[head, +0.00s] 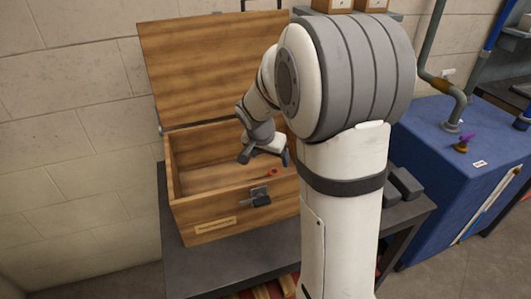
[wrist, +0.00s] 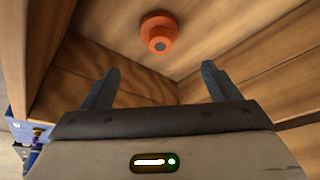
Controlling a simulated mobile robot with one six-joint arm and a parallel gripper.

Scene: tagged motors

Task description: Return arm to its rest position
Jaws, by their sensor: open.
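My gripper (head: 266,154) hangs over the right part of an open wooden box (head: 192,214). It also shows in the wrist view (wrist: 158,88), where its two dark fingers stand wide apart with nothing between them. An orange round part (wrist: 159,32) with a dark centre lies in the box beyond the fingertips, apart from them. In the head view a small red-orange bit of it (head: 274,171) shows just below the gripper. My arm is bent and hides part of the box's right side.
The box stands on a dark table (head: 240,262), its lid (head: 205,65) raised toward the wall. A dark latch (head: 260,197) is on its front. A blue cabinet (head: 440,175) with a purple-topped item (head: 462,145) stands right. Pipes run behind it.

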